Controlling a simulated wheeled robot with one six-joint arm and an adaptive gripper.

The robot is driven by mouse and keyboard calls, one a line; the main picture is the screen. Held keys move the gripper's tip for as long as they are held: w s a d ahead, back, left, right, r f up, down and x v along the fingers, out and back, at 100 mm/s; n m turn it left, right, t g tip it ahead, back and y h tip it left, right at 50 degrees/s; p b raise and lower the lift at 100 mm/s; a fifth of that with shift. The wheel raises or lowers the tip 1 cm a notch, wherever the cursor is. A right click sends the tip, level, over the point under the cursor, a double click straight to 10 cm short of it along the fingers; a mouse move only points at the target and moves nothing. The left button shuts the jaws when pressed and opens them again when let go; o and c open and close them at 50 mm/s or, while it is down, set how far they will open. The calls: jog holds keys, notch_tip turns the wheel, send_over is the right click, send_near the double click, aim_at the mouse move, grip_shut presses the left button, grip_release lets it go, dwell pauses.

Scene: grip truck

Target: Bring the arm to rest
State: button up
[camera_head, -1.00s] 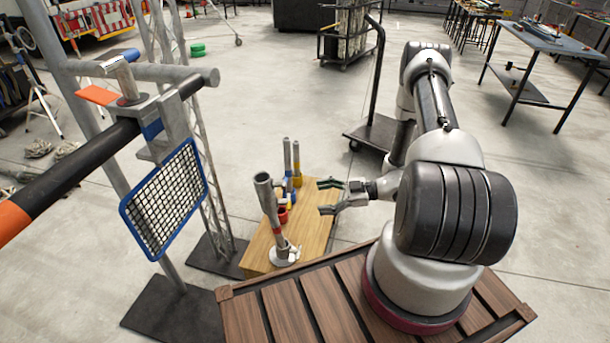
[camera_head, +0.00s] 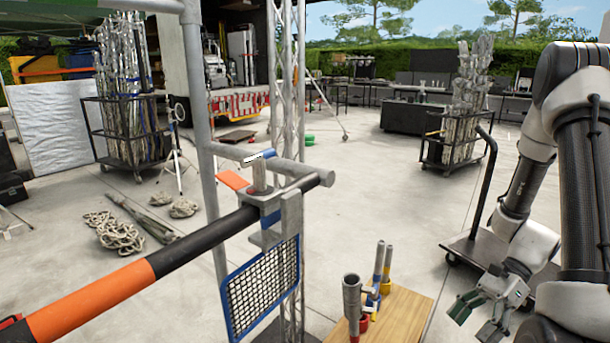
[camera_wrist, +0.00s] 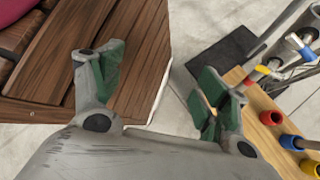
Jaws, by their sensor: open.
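My gripper (camera_head: 482,306) is at the lower right in the head view, held beside the wooden box with the upright metal tubes. Its green-padded fingers are spread apart with nothing between them. In the wrist view my gripper (camera_wrist: 158,88) is also open and empty, above the gap between brown slats and the wooden box (camera_wrist: 297,160). My arm is bent, with its upper part cut off by the right edge of the head view.
The wooden box (camera_head: 405,318) carries metal tubes (camera_head: 352,300) in coloured holders. A black and orange bar (camera_head: 170,258) with a clamp and blue-framed mesh (camera_head: 262,287) stands left. A cart (camera_head: 485,240) stands behind my arm. Open floor lies in the middle.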

jog(key=s+r+n+t+h, duration=0.2)
jog(key=r+n, duration=0.4)
jog(key=r, duration=0.3)
jog(key=s+r+n+t+h, duration=0.2)
jog(key=r+n+t+h, duration=0.2)
jog(key=r, duration=0.6)
jog(key=s+r+n+t+h, duration=0.2)
jog(key=r+n+h, duration=0.1)
jog(key=r+n, duration=0.5)
jog(key=shift+s+a+r+t, duration=0.25)
jog(key=shift+r+t, duration=0.15)
jog(key=shift+r, duration=0.55)
